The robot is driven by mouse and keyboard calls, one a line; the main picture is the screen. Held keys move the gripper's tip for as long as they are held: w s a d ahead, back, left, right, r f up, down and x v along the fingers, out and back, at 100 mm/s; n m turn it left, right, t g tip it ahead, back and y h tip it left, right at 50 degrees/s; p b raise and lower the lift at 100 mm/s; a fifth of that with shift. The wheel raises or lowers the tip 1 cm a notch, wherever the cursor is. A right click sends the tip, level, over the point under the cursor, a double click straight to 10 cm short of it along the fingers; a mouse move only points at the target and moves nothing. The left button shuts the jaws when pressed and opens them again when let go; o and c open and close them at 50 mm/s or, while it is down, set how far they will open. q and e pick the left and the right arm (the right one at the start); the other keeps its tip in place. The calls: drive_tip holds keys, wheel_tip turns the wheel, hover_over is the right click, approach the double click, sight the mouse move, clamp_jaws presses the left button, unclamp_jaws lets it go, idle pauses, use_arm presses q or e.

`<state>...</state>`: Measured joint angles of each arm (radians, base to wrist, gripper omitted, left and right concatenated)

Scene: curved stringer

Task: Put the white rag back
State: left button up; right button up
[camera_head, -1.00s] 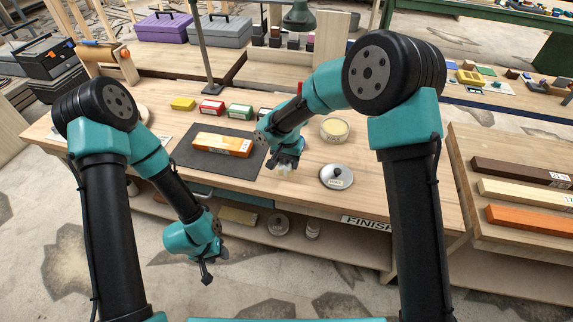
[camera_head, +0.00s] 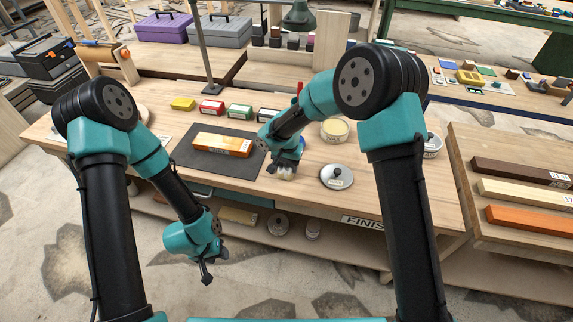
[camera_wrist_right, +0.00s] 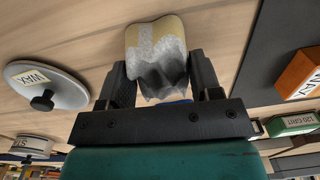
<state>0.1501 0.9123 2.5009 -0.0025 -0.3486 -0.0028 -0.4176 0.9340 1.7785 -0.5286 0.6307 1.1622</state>
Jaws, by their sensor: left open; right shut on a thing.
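The white rag (camera_wrist_right: 157,52), crumpled with yellowish and grey parts, is held between the fingers of my right gripper (camera_wrist_right: 158,78) in the right wrist view. I cannot tell whether the rag touches the wood. My left gripper (camera_head: 207,272) is open and empty, hanging low in front of the bench.
An orange wooden piece (camera_head: 222,144) lies on the dark mat (camera_head: 190,157). A grey lid labelled WAX (camera_wrist_right: 45,88) is beside the rag; an open tin (camera_head: 334,131) stands behind it. Several small coloured boxes (camera_head: 211,107) line the back.

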drive_tip(key=o, duration=0.8)
drive_tip(key=shift+f, duration=0.1)
drive_tip(key=shift+o, duration=0.2)
wheel_tip(320, 180, up, 12)
drive_tip(key=shift+d, duration=0.15)
idle(0.5)
